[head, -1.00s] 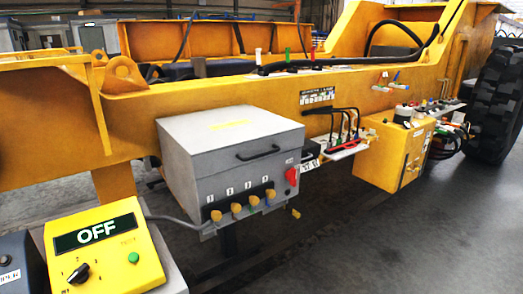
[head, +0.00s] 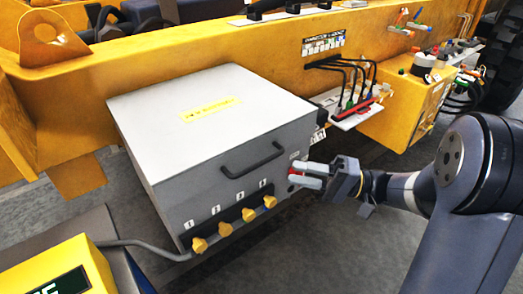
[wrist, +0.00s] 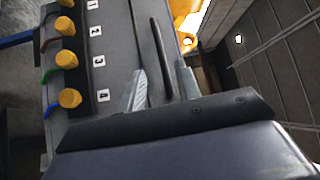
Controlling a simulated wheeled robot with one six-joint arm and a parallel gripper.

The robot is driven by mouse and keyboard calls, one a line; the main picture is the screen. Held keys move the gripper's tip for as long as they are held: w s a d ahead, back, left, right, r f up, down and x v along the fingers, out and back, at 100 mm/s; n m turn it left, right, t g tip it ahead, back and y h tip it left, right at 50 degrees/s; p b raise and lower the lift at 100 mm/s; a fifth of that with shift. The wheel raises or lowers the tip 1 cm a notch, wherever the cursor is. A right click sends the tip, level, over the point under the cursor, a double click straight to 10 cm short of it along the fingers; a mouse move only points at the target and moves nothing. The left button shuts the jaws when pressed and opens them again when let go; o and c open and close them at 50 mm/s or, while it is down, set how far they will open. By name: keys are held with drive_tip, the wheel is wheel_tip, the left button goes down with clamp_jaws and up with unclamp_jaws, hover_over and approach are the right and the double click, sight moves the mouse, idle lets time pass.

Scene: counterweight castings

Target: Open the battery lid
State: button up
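The battery box is a grey metal case, and its pale lid (head: 255,100) lies shut on top with a yellow label. A black bar handle (head: 252,160) is on the front face just below the lid; it also shows in the wrist view (wrist: 158,40). My gripper (head: 298,174) is at the right end of the front face, right of and slightly below the handle. Its two pale fingers are apart with nothing held. In the wrist view the handle lines up between the fingers (wrist: 160,72); contact is not visible. The fingers partly hide a red part on the box.
Several yellow knobs (head: 226,229) line the box's lower front. A yellow control panel (head: 60,275) stands at lower left, with a grey cable to the box. A yellow beam (head: 180,55) runs behind. A connector shelf (head: 345,112) and yellow cabinet (head: 405,105) are on the right.

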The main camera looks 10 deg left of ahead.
sight(255, 165)
drive_tip(key=a+p, duration=0.1)
drive_tip(key=a, duration=0.2)
drive_tip(key=a+r+p, duration=0.1)
drive_tip(key=a, duration=0.3)
drive_tip(key=s+a+p, duration=0.1)
drive_tip(key=a, duration=0.2)
drive_tip(key=shift+s+a+r, duration=0.1)
drive_tip(key=shift+a+r, duration=0.1)
clamp_jaws()
idle(0.3)
